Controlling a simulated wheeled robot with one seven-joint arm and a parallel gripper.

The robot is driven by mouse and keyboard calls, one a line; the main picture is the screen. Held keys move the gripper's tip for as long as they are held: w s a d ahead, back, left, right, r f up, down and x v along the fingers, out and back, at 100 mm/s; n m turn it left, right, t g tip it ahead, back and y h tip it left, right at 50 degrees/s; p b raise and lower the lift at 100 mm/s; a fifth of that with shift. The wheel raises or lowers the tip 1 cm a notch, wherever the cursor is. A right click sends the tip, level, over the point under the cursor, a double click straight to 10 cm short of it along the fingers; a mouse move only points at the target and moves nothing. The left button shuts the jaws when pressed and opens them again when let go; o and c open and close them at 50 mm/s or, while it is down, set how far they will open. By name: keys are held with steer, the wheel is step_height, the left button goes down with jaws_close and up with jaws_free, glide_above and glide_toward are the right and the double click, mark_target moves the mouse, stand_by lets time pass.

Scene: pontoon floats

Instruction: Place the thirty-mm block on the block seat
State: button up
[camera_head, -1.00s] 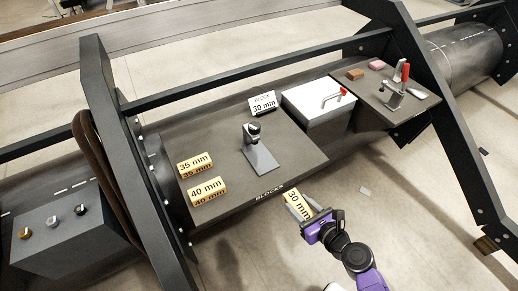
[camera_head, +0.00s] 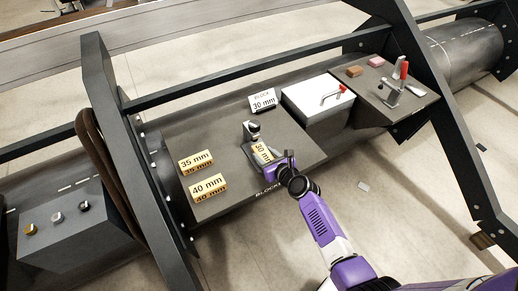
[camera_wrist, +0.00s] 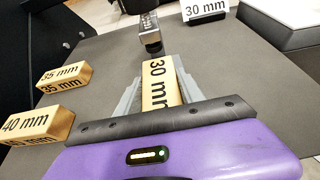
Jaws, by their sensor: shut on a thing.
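The thirty-mm block (camera_head: 262,152) is a wooden block marked "30 mm". My gripper (camera_head: 270,158) is shut on it, with a finger on each side, as the wrist view (camera_wrist: 160,85) shows. The post also shows just beyond the block in the wrist view (camera_wrist: 151,38). The block is over the seat's near part, in front of the post. Most of the plate is hidden by the block and gripper, and I cannot tell whether the block touches it.
A 35 mm block (camera_head: 196,162) and a 40 mm block (camera_head: 208,187) stand on the left of the dark board (camera_head: 225,140). A "BLOCK 30 mm" sign (camera_head: 263,101) stands behind. A white box with a red-tipped handle (camera_head: 318,100) is at right. Dark frame beams flank the board.

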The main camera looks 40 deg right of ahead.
mark_target(262, 152)
steer(key=shift+w+d, duration=0.15)
steer(key=shift+w, duration=0.4)
steer(key=b+x, duration=0.1)
steer(key=x, duration=0.2)
steer(key=shift+w+r, duration=0.1)
steer(key=shift+r, duration=0.15)
steer(key=shift+b, duration=0.4)
steer(key=o, duration=1.4)
